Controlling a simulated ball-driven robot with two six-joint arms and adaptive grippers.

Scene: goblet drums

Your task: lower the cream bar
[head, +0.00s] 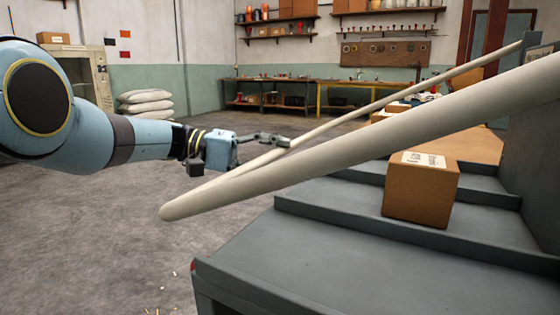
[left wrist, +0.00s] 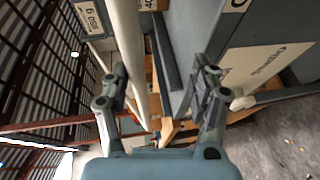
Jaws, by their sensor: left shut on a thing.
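Two cream bars slant down from the right in the head view. The near, thick-looking bar (head: 350,155) crosses the foreground and ends in a rounded free end low at the left. The far, thinner-looking bar (head: 400,96) runs up to a grey post at the upper right; its lower end passes behind the near bar. My left gripper (head: 280,141) is at the far bar, shut on it, partway along its lower part. In the left wrist view a cream bar (left wrist: 127,55) shows beside one finger; the exact contact is unclear. My right gripper is not in view.
A grey stepped counter (head: 290,255) fills the lower right, with a cardboard box (head: 420,190) on it beneath the near bar. White sacks (head: 146,103), a cabinet (head: 85,75) and workbenches (head: 285,95) stand behind. The floor at left is mostly clear.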

